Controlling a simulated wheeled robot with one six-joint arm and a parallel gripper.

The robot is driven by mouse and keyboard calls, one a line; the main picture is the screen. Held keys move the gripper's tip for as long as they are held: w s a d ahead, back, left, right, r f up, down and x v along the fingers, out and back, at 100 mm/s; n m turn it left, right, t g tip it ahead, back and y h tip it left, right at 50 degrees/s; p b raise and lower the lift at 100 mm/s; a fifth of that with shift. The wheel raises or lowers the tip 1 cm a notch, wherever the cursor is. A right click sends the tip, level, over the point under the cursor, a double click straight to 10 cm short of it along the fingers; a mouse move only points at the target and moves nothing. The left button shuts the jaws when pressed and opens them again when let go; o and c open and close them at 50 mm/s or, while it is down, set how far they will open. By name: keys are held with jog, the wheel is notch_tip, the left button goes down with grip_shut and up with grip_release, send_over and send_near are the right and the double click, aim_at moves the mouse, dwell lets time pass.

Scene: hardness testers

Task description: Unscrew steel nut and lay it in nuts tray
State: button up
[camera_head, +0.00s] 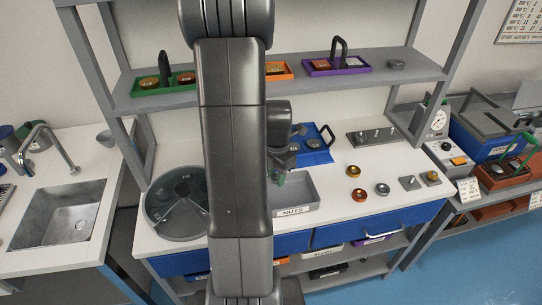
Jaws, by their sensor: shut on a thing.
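My gripper (279,172) hangs over the left part of the grey nuts tray (313,188), which has a "NUTS" label on its front. The gripper is partly hidden behind my arm. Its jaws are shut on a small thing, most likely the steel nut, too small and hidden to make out. Right of the tray, a small grey plate (409,184) with a short point or stud stands on the white counter. Beside it is a similar plate with a brass-coloured nut (432,176).
Gold and steel discs (355,170) lie right of the tray. A blue carrier (314,157) and a grey rack with pegs (371,137) stand behind. A round grey divided tray (172,205) is at left. A shelf (405,75) runs above the counter.

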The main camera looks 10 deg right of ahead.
aim_at(275, 200)
jog(key=f+b, duration=0.2)
jog(key=f, duration=0.1)
jog(key=f+b, duration=0.5)
jog(key=f, duration=0.1)
jog(key=shift+w+f, duration=0.2)
jog(key=shift+w, duration=0.1)
jog(key=shift+s+f+b, duration=0.15)
jog(key=shift+f+b, duration=0.05)
jog(key=shift+b, duration=0.2)
dwell(0.4)
jog(key=o, duration=1)
jog(key=shift+s+a+f, duration=0.1)
jog(key=shift+o, duration=0.2)
notch_tip(275, 200, up, 14)
jog(key=shift+w+r+p, duration=0.2)
jog(key=shift+w+p, duration=0.05)
jog(key=shift+p, duration=0.15)
